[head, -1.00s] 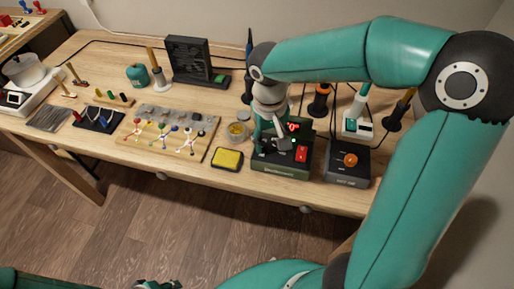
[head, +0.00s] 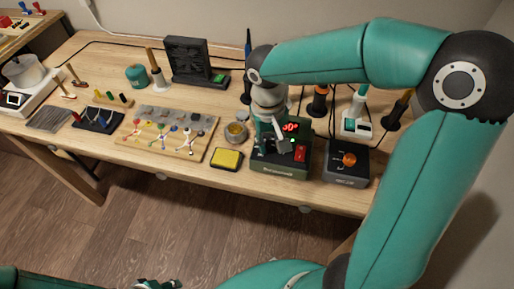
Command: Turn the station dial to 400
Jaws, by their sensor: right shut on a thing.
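The soldering station (head: 280,170) is a dark green box near the front of the bench, right of the yellow sponge. Its red display (head: 291,127) is partly covered by my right gripper; I can make out "50°" at its right end, and the full number is hidden. A red switch (head: 300,154) sits at the right of the panel. My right gripper (head: 272,147) reaches down onto the left of the panel and is shut on the station dial, which its fingers hide. My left gripper (head: 158,284) shows only in part at the bottom edge, away from the bench.
A grey box with an orange knob (head: 349,160) stands close right of the station. A yellow sponge (head: 227,159) and a small round tin (head: 236,132) lie to its left. A wooden board with coloured wires (head: 165,140) is further left. Upright tools stand behind.

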